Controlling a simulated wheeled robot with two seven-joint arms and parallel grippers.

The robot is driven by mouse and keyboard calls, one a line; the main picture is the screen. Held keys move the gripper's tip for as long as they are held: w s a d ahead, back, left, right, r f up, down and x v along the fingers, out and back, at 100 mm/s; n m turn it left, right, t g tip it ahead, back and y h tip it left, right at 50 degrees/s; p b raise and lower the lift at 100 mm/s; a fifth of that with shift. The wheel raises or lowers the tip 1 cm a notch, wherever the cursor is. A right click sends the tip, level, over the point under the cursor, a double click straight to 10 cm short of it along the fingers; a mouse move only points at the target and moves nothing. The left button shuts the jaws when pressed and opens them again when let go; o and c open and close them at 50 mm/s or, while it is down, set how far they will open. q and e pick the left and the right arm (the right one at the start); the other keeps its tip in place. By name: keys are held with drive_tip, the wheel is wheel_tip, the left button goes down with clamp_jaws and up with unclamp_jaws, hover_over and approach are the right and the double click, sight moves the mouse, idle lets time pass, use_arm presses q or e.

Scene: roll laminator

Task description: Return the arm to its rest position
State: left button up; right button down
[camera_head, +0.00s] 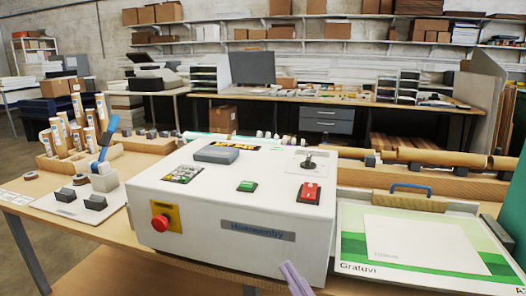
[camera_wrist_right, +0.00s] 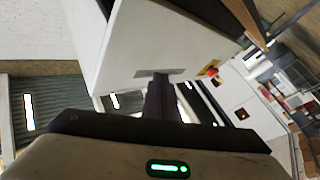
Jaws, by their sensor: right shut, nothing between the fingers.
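The white control box of the laminator (camera_head: 205,230) stands on the wooden table, with a dark nameplate (camera_head: 263,230) on its front. It also shows in the right wrist view (camera_wrist_right: 160,45). On it are a red stop button (camera_head: 160,222), a green button (camera_head: 247,186), a red switch (camera_head: 308,192) and a black knob lever (camera_head: 309,162). My right gripper (camera_head: 290,268) is low in front of the box, near its lower front edge; its fingers are shut and empty, and they show in the right wrist view (camera_wrist_right: 161,82). I cannot tell whether they touch the box. My left gripper is not in view.
A green and white printed board (camera_head: 355,256) lies right of the box, with a blue handle (camera_head: 411,188) behind it. Left are a white plate with black blocks (camera_head: 65,209) and a wooden rack of rolls (camera_head: 60,161). A workbench (camera_head: 300,101) stands behind.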

drive_tip(key=s+d+f+m+g+h, duration=0.1)
drive_tip(key=s+d+f+m+h, duration=0.1)
drive_tip(key=f, duration=0.5)
drive_tip(key=s+d+f+m+g+h, duration=0.1)
drive_tip(key=d+f+m+g+h, duration=0.15)
drive_tip(key=f, duration=0.35)
drive_tip(key=s+d+f+m+g+h, duration=0.2)
drive_tip(key=s+d+f+g, duration=0.1)
drive_tip(key=s+f, duration=0.6)
drive_tip(key=s+d+f+m+g+h, duration=0.2)
drive_tip(key=s+d+f+g, duration=0.1)
drive_tip(key=s+f, duration=0.7)
wheel_tip(320, 180, down, 2)
drive_tip(key=shift+d+f+g, duration=0.2)
drive_tip(key=shift+d+g, duration=0.2)
drive_tip(key=shift+g, duration=0.05)
drive_tip(key=c, duration=2.5)
unclamp_jaws()
